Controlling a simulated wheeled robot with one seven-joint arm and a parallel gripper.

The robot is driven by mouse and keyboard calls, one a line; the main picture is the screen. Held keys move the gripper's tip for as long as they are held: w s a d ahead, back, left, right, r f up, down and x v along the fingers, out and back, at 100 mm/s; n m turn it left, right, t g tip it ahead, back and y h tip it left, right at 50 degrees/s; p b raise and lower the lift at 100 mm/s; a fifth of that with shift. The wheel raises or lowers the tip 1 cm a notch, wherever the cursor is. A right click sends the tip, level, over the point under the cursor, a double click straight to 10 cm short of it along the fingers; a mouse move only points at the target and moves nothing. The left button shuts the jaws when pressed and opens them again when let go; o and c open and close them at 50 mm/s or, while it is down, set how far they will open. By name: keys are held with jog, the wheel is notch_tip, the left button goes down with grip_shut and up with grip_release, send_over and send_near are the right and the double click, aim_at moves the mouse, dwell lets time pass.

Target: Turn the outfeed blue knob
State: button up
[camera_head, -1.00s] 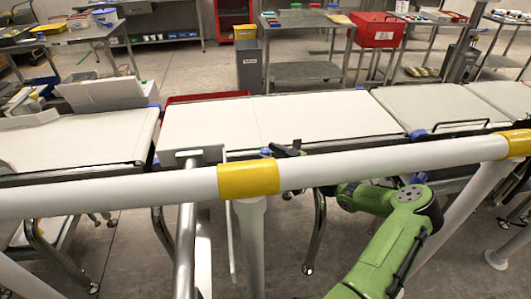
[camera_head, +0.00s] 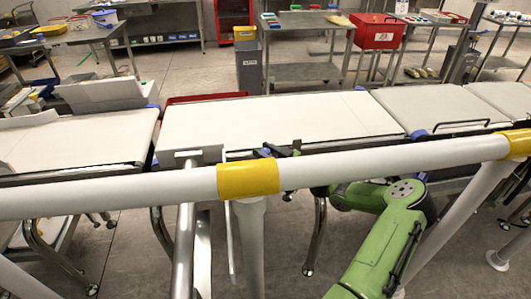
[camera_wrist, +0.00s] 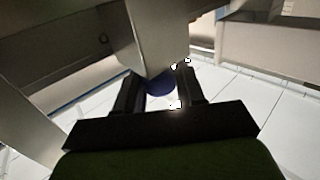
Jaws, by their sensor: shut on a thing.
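A blue knob (camera_wrist: 158,87) sits between the two black fingers of my gripper (camera_wrist: 160,90) in the wrist view. The fingers are closed against its sides, and a pale metal part covers its upper side. In the head view, my gripper (camera_head: 281,151) shows as dark finger pieces at the near edge of the middle belt (camera_head: 290,115), just above the white rail. A bit of blue (camera_head: 266,152) shows there. The rail hides most of the gripper and wrist.
A white guard rail (camera_head: 390,160) with yellow bands runs across the front, between my body and the belts. Another blue knob (camera_head: 418,134) is at the right end of the middle belt. A grey belt (camera_head: 440,105) continues right. A metal post (camera_head: 185,240) stands left of my arm.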

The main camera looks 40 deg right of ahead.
jog(key=shift+m+h+b, duration=0.5)
jog(key=shift+m+h, duration=0.3)
jog(key=shift+h, duration=0.4)
jog(key=o, duration=0.9)
jog(key=s, duration=0.5)
jog(key=s+d, duration=0.1)
jog(key=s, duration=0.4)
jog(key=s+p, duration=0.1)
jog(key=s, duration=0.4)
jog(key=shift+s+d, duration=0.35)
jog(key=shift+d, duration=0.05)
